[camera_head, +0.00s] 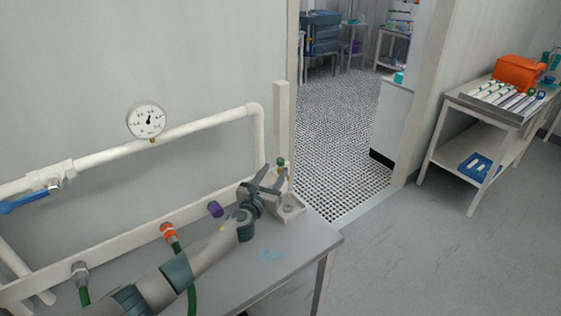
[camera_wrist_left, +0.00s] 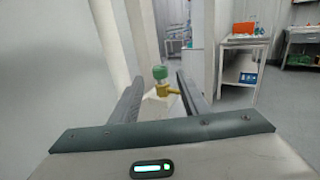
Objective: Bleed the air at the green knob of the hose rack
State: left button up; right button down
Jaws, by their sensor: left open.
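The green knob (camera_wrist_left: 160,72) sits on top of a small brass valve (camera_wrist_left: 168,91) in the left wrist view, between my open fingers and beyond or near their tips. In the head view the green knob (camera_head: 281,161) is small, at the right end of the hose rack (camera_head: 135,232), just past my left gripper (camera_head: 270,184). My left gripper is open, and its fingers (camera_wrist_left: 160,88) stand either side of the knob in the wrist view. I cannot tell whether either finger touches it. My right gripper is not in view.
A pressure gauge (camera_head: 146,119) sits on the white pipe above the rack. A blue valve handle (camera_head: 24,202) is at left. Orange (camera_head: 169,231), purple (camera_head: 215,208) and grey (camera_head: 80,268) fittings line the rack. The grey table (camera_head: 303,243) has bare space at its right end. A doorway opens behind.

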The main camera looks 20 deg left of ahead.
aim_at(279, 164)
pick_arm(q)
jog(key=shift+w+d+b, duration=0.15)
jog(key=shift+w+b, duration=0.15)
jog(key=shift+w, duration=1.35)
jog(key=shift+w+d+b, duration=0.1)
jog(key=shift+w+b, duration=0.15)
jog(key=shift+w, duration=1.4)
grip_shut()
jog(key=c, duration=1.1)
grip_release()
